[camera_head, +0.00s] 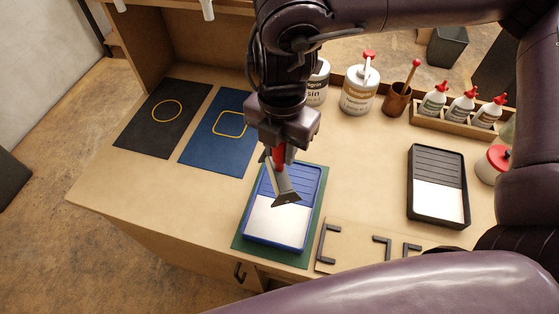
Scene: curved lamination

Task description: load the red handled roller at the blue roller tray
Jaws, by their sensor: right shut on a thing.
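My right gripper (281,149) is shut on the red handle of a red-handled tool (279,156). The tool points down and ends in a grey, flared head; I cannot make out a round roller sleeve on it. The blue roller tray (249,230) lies on a green mat (308,250), with a ribbed blue slope at the back and a white, smooth area at the front. The tool's head appears over the middle of the tray, near the border of ribs and white; I cannot tell whether it touches. My left gripper is not in view.
A blue mat (204,150) and a black mat (143,130) lie to the left. A black tray (424,222), pump bottle (358,95), brown cup (396,100) and bottle rack (449,124) stand right. Dark brackets (322,259) lie by the front edge.

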